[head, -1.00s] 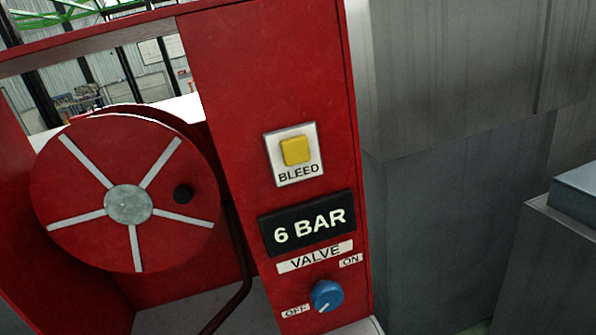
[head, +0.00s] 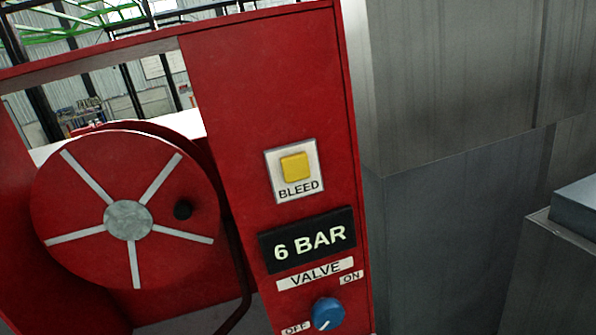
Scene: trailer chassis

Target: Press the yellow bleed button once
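The yellow bleed button (head: 296,167) sits on a white plate marked BLEED (head: 282,192) on the front of a red cabinet (head: 262,85). It stands out a little from the plate, and nothing touches it. Below it a black display (head: 308,240) reads 6 BAR. Under the display is a VALVE label with a blue knob (head: 327,313) between OFF and ON; its white mark points to the lower left, towards OFF. My gripper is not in view.
Grey metal walls (head: 450,90) stand to the right. The space in front of the button looks clear.

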